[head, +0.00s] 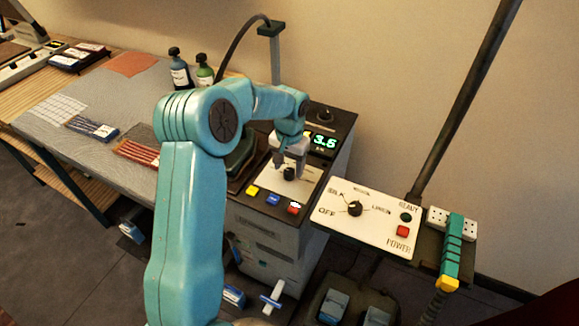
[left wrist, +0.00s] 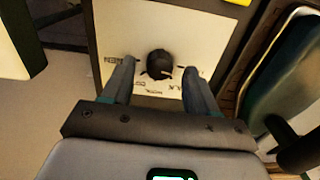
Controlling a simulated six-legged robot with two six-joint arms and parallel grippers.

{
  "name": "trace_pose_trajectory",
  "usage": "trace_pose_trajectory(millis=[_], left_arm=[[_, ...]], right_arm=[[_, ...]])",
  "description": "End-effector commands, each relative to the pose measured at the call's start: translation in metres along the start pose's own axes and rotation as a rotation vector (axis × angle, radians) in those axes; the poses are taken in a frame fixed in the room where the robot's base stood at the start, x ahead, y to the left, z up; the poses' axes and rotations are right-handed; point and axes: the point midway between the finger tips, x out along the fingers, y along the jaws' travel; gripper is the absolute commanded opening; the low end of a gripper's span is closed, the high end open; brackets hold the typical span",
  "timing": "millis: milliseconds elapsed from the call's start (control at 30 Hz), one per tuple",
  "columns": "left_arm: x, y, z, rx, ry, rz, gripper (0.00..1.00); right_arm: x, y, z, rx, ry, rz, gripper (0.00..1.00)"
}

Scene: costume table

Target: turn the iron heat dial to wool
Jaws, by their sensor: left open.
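A white panel (head: 380,226) at right carries a black dial (head: 355,208) with labels OFF, SILK and LINEN around it, and a blurred label at the top. No gripper is at this dial. My left gripper (head: 288,158) is open above another black knob (head: 289,174), on a pale panel below a lit display reading 3.6. In the left wrist view this knob (left wrist: 160,63) lies between the open fingers (left wrist: 157,85), with a gap on each side. My right gripper is not in view.
Yellow, blue and red buttons (head: 293,209) line the front of the knob's console. A red POWER button (head: 402,231) and dark green READY lamp (head: 406,217) sit on the right panel. A teal and yellow handle (head: 452,252) stands beside it, and a slanted dark pole (head: 465,100) rises behind.

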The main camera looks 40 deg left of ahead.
Motion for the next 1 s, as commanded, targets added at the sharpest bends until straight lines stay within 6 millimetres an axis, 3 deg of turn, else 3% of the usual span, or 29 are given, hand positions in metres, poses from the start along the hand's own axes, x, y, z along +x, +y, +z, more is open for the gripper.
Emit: trace_pose_trajectory(millis=[133, 433, 467, 600, 633, 1000], left_arm=[[0.013, 0.001, -0.001, 0.0, -0.001, 0.0, 0.59], [0.017, 0.001, -0.002, 0.0, 0.001, 0.0, 0.59], [0.017, 0.001, -0.002, 0.0, 0.001, 0.0, 0.56], [0.017, 0.001, -0.002, 0.0, 0.001, 0.0, 0.1], [0.017, 0.001, -0.002, 0.0, 0.001, 0.0, 0.03], [0.016, 0.0, -0.002, 0.049, 0.001, 0.0, 0.03]], right_arm=[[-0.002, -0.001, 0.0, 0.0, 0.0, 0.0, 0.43], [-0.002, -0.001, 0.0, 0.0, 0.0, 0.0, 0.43], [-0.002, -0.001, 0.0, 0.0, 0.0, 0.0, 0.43], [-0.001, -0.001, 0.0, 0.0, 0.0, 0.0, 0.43], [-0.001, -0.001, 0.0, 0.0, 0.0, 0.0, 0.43], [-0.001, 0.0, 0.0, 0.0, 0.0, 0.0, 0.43]])
